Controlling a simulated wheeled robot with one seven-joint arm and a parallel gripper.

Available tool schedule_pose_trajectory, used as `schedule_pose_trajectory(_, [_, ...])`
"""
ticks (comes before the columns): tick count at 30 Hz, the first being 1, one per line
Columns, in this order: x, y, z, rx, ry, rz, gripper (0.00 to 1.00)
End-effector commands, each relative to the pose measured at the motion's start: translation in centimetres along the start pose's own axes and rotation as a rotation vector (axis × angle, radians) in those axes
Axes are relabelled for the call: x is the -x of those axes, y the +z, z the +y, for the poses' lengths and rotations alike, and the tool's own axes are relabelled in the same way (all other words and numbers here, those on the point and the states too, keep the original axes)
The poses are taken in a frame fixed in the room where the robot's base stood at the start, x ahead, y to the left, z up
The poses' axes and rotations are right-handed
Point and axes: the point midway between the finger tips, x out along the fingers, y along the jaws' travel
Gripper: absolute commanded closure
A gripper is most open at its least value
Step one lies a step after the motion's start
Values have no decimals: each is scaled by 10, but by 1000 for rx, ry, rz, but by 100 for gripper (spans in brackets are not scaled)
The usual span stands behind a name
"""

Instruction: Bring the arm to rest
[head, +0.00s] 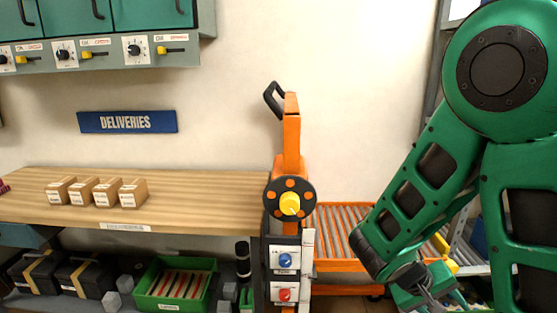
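My green arm fills the right side of the head view, bent with its lower links pointing down and left. My gripper (428,290) seems to be the dark and green end near the bottom edge, partly cut off or hidden. Its fingers are not clear, so I cannot tell whether it is open or holds anything.
Small cartons (95,192) stand on the bench at left, under a blue DELIVERIES sign (127,122). Below are a green crate (148,303) and black cases (85,278). An orange roller conveyor (335,262) is behind my arm. The bench's right half is clear.

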Motion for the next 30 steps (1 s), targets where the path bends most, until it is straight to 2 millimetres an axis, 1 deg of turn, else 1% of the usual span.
schedule_pose_trajectory(1, [-2,9,10,-44,-46,-41,51])
schedule_pose_trajectory(5, [-2,34,26,-130,-162,-136,51])
schedule_pose_trajectory(11, [9,69,49,-248,-340,-242,51])
schedule_pose_trajectory(17, [30,102,71,-350,-506,-295,51])
schedule_pose_trajectory(24, [60,138,93,-442,-659,-301,51])
schedule_pose_trajectory(27, [69,148,98,-461,-695,-295,51])
schedule_pose_trajectory(30, [75,155,100,-470,-715,-291,51])
